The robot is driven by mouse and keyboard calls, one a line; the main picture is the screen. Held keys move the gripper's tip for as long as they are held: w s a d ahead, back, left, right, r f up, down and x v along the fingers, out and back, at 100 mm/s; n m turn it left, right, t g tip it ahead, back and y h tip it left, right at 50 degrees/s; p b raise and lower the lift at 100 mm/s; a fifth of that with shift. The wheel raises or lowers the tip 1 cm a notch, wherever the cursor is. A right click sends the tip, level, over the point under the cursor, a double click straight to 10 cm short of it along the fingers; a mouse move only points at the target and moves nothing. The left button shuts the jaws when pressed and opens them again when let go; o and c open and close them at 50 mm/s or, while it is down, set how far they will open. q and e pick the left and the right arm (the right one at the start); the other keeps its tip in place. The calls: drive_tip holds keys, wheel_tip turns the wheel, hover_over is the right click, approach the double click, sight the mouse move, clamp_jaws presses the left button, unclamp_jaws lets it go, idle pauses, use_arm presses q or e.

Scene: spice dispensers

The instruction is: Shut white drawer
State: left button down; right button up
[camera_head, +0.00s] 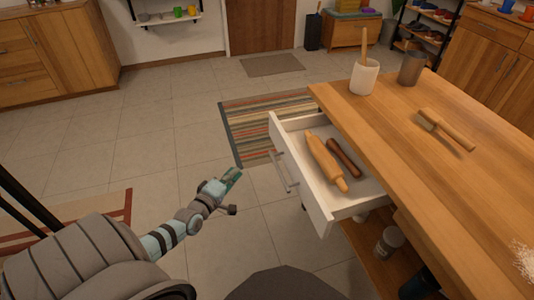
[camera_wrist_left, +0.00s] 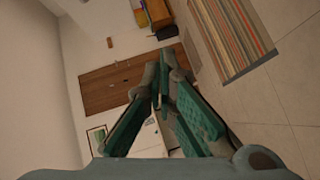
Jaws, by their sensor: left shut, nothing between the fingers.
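The white drawer (camera_head: 311,196) sticks out open from the left side of the wooden table (camera_head: 433,135) in the head view. A metal handle (camera_head: 284,172) is on its front. A light rolling pin (camera_head: 325,162) and a darker wooden piece (camera_head: 345,157) lie inside it. My left gripper (camera_head: 231,178) is to the left of the drawer front, apart from the handle, over the floor. In the left wrist view my left gripper (camera_wrist_left: 160,84) has its green fingers brought together at the tips, with nothing held. The drawer does not show in that view. My right gripper is not in view.
A white crock (camera_head: 364,77), a grey cup (camera_head: 412,68) and a wooden tool (camera_head: 446,130) stand or lie on the table. A jar (camera_head: 389,242) is on the shelf below. A striped rug (camera_head: 250,121) lies behind the drawer.

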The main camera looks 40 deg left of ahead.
use_arm(q)
drive_tip(key=w+r+n+t+b, duration=0.1)
drive_tip(key=w+r+n+t, duration=0.1)
drive_tip(key=w+r+n, duration=0.3)
drive_tip(key=w+b, duration=0.2)
drive_tip(key=w, duration=0.1)
drive_tip(key=w+m+b, duration=0.1)
drive_tip(key=w+b, duration=0.1)
drive_tip(key=w, duration=0.2)
drive_tip(key=w+m+b, duration=0.1)
drive_tip(key=w+b, duration=0.1)
drive_tip(key=w, duration=0.1)
drive_tip(key=shift+w+d+r, duration=0.15)
drive_tip(key=shift+w+r, duration=0.1)
drive_tip(key=shift+r, duration=0.15)
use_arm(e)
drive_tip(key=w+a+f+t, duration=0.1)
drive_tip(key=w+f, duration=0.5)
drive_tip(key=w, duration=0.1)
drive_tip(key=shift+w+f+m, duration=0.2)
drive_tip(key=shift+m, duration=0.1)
